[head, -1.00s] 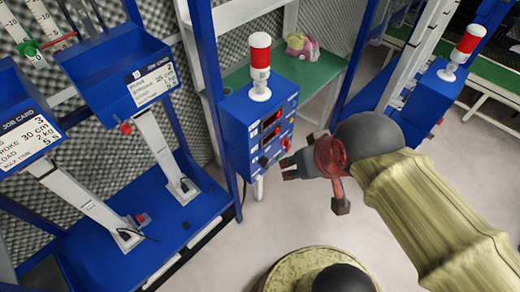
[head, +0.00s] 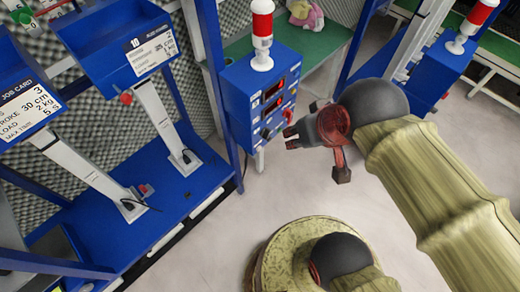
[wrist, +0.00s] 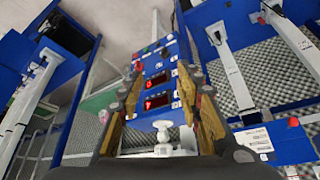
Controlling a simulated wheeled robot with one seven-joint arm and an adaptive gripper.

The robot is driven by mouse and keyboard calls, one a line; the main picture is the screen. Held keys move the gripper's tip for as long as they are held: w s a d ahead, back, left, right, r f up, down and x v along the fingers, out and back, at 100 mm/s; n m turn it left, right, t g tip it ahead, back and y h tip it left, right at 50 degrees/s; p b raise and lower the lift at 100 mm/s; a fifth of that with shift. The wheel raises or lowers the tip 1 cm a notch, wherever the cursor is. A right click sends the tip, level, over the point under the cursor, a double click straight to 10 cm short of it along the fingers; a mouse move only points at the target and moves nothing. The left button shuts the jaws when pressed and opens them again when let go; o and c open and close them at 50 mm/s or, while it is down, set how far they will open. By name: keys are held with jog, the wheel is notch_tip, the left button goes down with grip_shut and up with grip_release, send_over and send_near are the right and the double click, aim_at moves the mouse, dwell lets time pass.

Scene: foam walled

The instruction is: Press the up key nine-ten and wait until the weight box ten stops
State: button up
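The blue control box (head: 262,105) carries a red-topped white lamp (head: 262,35), red number displays and small keys on its front panel. The panel with two lit displays also shows in the wrist view (wrist: 157,88); its key labels are too small to read. My gripper (head: 289,138) is just to the right of the panel's lower part, its fingers pointing at it. In the wrist view the two fingers (wrist: 160,110) stand apart with nothing between them. The weight box ten (head: 110,40) is a blue box with a job card marked 10, above a slanting pale post.
Another blue box with a job card marked 3 (head: 30,95) is at the left. A blue base platform (head: 165,205) stands below the posts. A green table (head: 320,50) with a soft toy lies behind. Grey floor (head: 225,240) is open in front.

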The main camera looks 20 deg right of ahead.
grip_shut()
dwell(1.5)
